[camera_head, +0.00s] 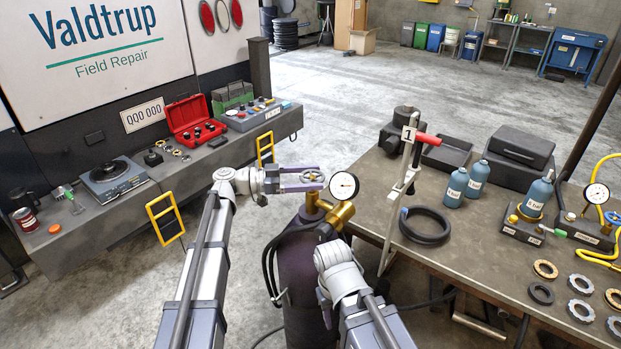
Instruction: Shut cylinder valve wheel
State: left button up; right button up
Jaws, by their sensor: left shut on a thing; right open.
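A dark purple gas cylinder (304,270) stands upright beside the workbench, with a brass valve (341,214) on top. A round white gauge (344,185) sits at the valve. The small valve wheel (311,175) is to the left of the gauge, at the top of the valve, and partly hidden by my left fingers. My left gripper (313,180) reaches in from the left and is shut on the wheel. My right gripper (325,308) is low in front of the cylinder, partly hidden by its own wrist; it is open and apart from the wheel.
The workbench (465,258) to the right carries a stand (402,185) with a red handle, a black hose coil (425,225), blue bottles (454,187) and several rings. Black hoses (268,265) hang at the cylinder's left. A truck-side shelf with tools is at left.

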aim_at(300, 175)
pick_arm(q)
jog(key=shift+w+m+g, duration=0.2)
jog(key=shift+m+g, duration=1.7)
jog(key=shift+g, duration=1)
jog(key=shift+s+g+y, duration=0.1)
jog(key=shift+g+y, duration=0.2)
jog(key=o, duration=1.1)
jog(key=v, duration=0.7)
jog(key=shift+a, duration=0.35)
jog(key=shift+c, duration=0.2)
